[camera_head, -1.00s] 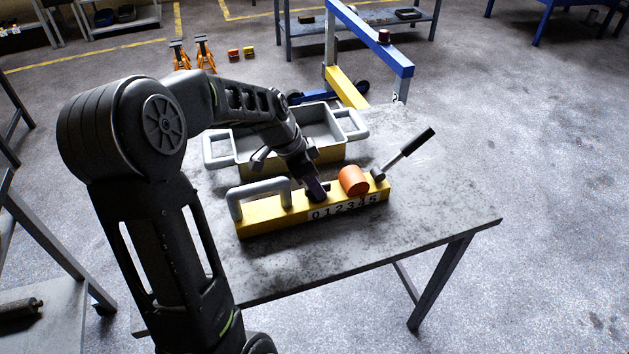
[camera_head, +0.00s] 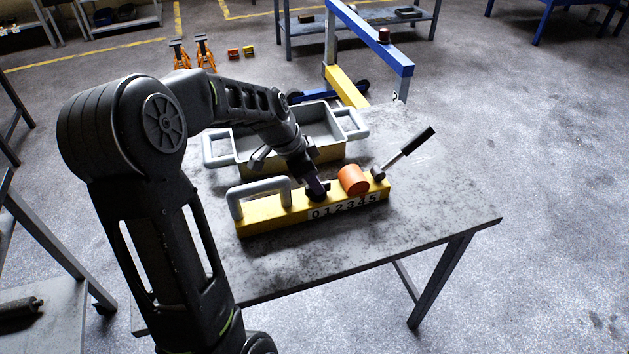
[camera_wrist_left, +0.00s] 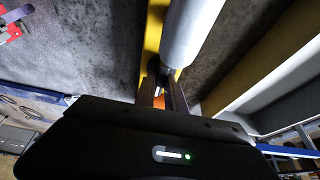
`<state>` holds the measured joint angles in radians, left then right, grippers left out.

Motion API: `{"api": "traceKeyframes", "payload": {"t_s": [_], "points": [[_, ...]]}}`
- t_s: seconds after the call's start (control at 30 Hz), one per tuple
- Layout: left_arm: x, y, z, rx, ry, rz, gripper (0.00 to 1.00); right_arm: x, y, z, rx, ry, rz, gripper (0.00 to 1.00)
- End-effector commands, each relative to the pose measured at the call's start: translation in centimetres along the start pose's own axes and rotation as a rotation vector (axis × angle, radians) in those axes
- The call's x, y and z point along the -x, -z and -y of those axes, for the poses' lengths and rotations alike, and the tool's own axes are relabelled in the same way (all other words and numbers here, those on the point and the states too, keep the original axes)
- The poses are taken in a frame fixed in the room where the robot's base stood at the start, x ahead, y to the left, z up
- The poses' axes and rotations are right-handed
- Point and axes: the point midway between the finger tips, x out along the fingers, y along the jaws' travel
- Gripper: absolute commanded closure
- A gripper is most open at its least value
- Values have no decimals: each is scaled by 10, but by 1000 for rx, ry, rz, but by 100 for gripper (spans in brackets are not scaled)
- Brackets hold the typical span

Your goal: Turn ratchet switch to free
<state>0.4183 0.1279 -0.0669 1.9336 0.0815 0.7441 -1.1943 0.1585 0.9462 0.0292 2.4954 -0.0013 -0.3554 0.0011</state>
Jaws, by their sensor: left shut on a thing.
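The yellow jack block (camera_head: 262,222) lies on the grey table, with a white strip of numbers along its front. A grey handle (camera_head: 258,188) stands on its left part. An orange cylinder (camera_head: 353,180) sits on its right part, and a lever with a black grip (camera_head: 418,140) rises at its right end. My left gripper (camera_head: 317,192) is on top of the block between handle and cylinder, shut on a small dark part, apparently the ratchet switch. In the left wrist view the fingers (camera_wrist_left: 163,92) close on this dark part (camera_wrist_left: 164,70). The switch is mostly hidden, so its setting cannot be read.
A grey and yellow tray (camera_head: 318,125) with two handles stands behind the block, close to my forearm. The table (camera_head: 430,215) is clear at the right and front. A blue and yellow hoist (camera_head: 370,45) stands on the floor beyond.

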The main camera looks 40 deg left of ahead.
Motion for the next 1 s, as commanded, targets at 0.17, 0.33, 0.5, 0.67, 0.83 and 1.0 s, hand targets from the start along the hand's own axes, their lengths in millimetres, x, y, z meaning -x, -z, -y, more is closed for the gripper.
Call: {"api": "traceKeyframes", "payload": {"t_s": [0.17, 0.33, 0.5, 0.67, 0.83, 1.0], "points": [[0, 0, 0, 4, 2, 0, 100, 0, 0, 0, 0, 0, 0, 64], [0, 0, 0, 28, 13, 0, 100, -1, 0, 0, 0, 0, 0, 64], [0, 0, -1, 87, 38, -1, 100, -2, 0, -1, 0, 0, 0, 64], [0, 1, -1, 178, 77, -2, 100, -4, 0, -1, 0, 0, 0, 64], [0, 2, -3, 306, 129, -1, 100, -4, 0, -1, 0, 0, 0, 64], [0, 2, -3, 451, 191, -2, 100, -4, 0, -2, 0, 0, 0, 64]]}}
